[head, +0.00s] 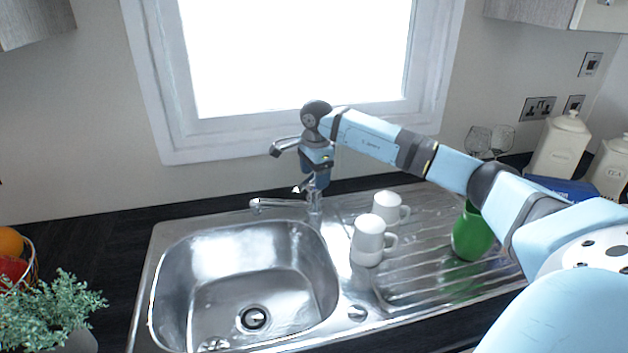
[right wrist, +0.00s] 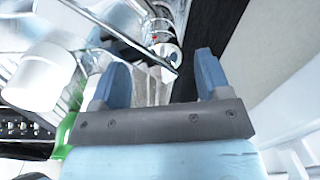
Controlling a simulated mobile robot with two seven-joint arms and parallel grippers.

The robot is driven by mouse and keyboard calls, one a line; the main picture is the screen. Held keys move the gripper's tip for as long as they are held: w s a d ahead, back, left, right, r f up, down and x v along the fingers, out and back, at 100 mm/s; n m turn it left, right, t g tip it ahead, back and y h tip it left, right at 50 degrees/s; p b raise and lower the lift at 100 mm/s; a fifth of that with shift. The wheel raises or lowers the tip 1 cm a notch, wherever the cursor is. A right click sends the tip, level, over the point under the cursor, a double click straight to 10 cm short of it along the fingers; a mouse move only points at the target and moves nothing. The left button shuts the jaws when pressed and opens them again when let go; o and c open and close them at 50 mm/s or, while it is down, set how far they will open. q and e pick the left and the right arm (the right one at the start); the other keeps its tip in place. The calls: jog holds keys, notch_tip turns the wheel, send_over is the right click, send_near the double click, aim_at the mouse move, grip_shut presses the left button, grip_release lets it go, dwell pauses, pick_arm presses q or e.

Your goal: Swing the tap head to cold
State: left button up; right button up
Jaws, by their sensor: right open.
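The chrome tap (head: 280,203) stands at the back edge of the sink, its spout pointing left over the basin. My right gripper (head: 309,187) hangs down just above the tap's base and partly hides its top. In the right wrist view, the two blue fingers of my right gripper (right wrist: 160,72) are apart with nothing held between them. Chrome tap parts (right wrist: 162,42) show beyond the fingertips, with a small red mark near them. I cannot tell whether a finger touches the tap. My left gripper is not in view.
Two white mugs (head: 367,243) and a green cup (head: 471,236) stand on the drainer right of the basin (head: 240,270). Upturned glasses (head: 490,140) and white canisters (head: 560,145) stand at the right. The window (head: 290,60) is behind. A plant (head: 50,312) and fruit are at left.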

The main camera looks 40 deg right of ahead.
jog(key=shift+w+f, duration=0.1)
jog(key=shift+f, duration=0.95)
jog(key=c, duration=1.3)
jog(key=shift+o, duration=0.2)
